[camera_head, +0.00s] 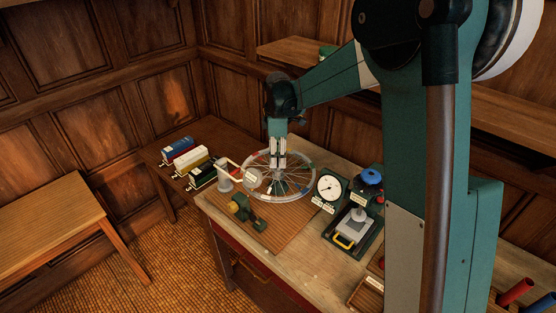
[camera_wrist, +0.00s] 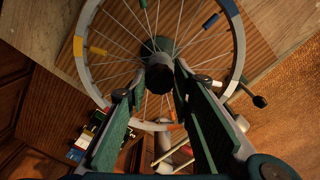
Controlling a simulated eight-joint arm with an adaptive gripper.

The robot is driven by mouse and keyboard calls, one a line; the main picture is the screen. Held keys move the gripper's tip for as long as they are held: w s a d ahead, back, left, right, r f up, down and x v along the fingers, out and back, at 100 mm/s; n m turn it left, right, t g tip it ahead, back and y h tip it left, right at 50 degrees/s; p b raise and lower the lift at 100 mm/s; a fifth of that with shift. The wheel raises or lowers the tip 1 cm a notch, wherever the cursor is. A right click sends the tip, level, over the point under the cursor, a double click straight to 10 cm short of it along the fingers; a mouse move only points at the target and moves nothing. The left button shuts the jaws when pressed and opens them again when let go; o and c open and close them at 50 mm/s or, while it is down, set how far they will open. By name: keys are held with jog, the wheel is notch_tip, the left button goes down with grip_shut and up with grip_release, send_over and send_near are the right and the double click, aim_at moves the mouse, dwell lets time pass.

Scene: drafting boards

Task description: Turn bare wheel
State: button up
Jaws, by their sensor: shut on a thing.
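The bare wheel (camera_head: 310,194) lies flat on the bench in the head view, with a grey rim, thin spokes and coloured marks on the rim. In the wrist view its rim (camera_wrist: 238,50) shows yellow, blue and orange bands. My gripper (camera_head: 278,163) points down at the middle of the wheel. In the wrist view my gripper (camera_wrist: 153,85) has its two fingers on either side of the dark hub piece (camera_wrist: 160,76) and is shut on it. The exact finger contact is partly hidden.
A white-armed stand (camera_head: 225,182) is beside the wheel's left edge. A green and brass device (camera_head: 246,212) sits in front. A round dial (camera_head: 329,188) and a blue-knobbed device (camera_head: 369,176) stand to the right. Coloured boxes (camera_head: 188,160) lie at the left.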

jog(key=n+b, duration=0.1)
jog(key=n, duration=0.6)
dwell(0.4)
jog(key=o, duration=1.2)
jog(key=shift+r, duration=0.1)
jog(key=shift+r, duration=5.95)
